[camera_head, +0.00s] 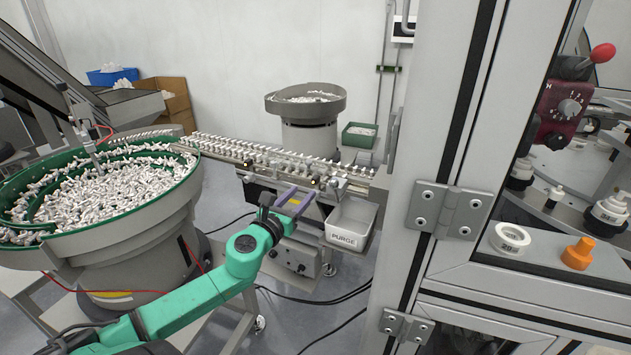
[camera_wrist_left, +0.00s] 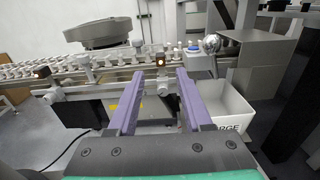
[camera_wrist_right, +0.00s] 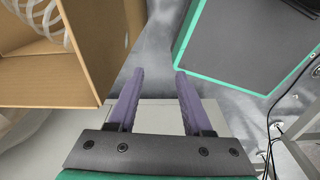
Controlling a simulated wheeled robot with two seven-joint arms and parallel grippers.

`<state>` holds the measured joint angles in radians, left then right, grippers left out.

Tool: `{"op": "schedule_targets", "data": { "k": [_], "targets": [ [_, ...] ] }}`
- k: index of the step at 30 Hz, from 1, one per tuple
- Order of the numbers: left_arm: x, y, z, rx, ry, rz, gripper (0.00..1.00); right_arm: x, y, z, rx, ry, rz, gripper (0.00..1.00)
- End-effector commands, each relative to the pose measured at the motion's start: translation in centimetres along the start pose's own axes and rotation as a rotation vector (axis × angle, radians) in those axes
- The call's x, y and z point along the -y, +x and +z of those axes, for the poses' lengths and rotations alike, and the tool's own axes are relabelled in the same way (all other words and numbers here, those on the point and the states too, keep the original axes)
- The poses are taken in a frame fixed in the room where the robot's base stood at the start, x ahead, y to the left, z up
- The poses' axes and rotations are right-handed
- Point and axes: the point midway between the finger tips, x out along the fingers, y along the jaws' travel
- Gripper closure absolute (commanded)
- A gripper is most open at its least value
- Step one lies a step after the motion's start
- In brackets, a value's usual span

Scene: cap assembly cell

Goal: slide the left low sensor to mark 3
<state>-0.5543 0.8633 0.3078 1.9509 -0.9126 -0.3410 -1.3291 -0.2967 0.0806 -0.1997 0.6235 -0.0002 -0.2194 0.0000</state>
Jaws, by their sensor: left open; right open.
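Two small dark sensors with orange lights sit on clamps along the front of the feeder track (camera_head: 270,155). In the left wrist view, one sensor (camera_wrist_left: 42,72) is at the left and another (camera_wrist_left: 160,60) is ahead, between the fingertips in the picture. Which is the task's left low sensor is not certain. No numbered mark is readable. My left gripper (camera_head: 296,196) is open and empty in front of the track, left of the purge bin; it also shows in the left wrist view (camera_wrist_left: 160,74). My right gripper (camera_wrist_right: 159,72) is open and empty, away from the track.
The purge bin (camera_head: 348,240) hangs right of my left gripper. A large green-rimmed bowl feeder (camera_head: 145,225) full of white parts stands left. A machine frame (camera_head: 440,180) blocks the right. A cardboard box (camera_wrist_right: 60,80) lies left of my right gripper.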

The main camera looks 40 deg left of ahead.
Motion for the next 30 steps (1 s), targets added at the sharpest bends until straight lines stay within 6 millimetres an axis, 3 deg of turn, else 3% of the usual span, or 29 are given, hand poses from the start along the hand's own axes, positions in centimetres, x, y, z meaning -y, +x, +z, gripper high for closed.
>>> {"op": "schedule_targets", "data": {
  "k": [3,10,15,22,23,26,27,30],
  "targets": [
    [-0.1,2.6,0.2,0.003,-0.001,0.003,0.5,0.1,-0.1,0.0,0.0,0.0,-0.001,0.5],
    [-0.2,6.3,0.1,0.001,-0.005,0.005,0.5,0.1,-0.4,0.2,0.004,0.0,-0.002,0.5],
    [-0.1,7.5,-0.1,-0.001,-0.004,0.002,0.5,0.1,-0.4,0.3,0.006,0.0,-0.002,0.5],
    [-0.1,7.6,-0.1,-0.002,-0.004,0.001,0.5,0.2,-0.4,0.3,0.007,0.0,-0.002,0.5],
    [-0.1,7.6,-0.1,-0.002,-0.004,0.001,0.58,0.2,-0.4,0.3,0.007,0.0,-0.002,0.5],
    [-0.1,7.6,-0.1,-0.002,-0.004,0.001,0.96,0.2,-0.4,0.4,0.008,0.0,-0.002,0.5],
    [-0.1,7.5,-0.1,-0.002,-0.004,0.001,1.0,0.2,-0.4,0.4,0.008,0.0,-0.002,0.5],
    [-0.1,7.5,-0.1,-0.002,-0.004,0.001,1.0,0.2,-0.4,0.4,0.008,0.0,-0.002,0.5]
  ]
}}
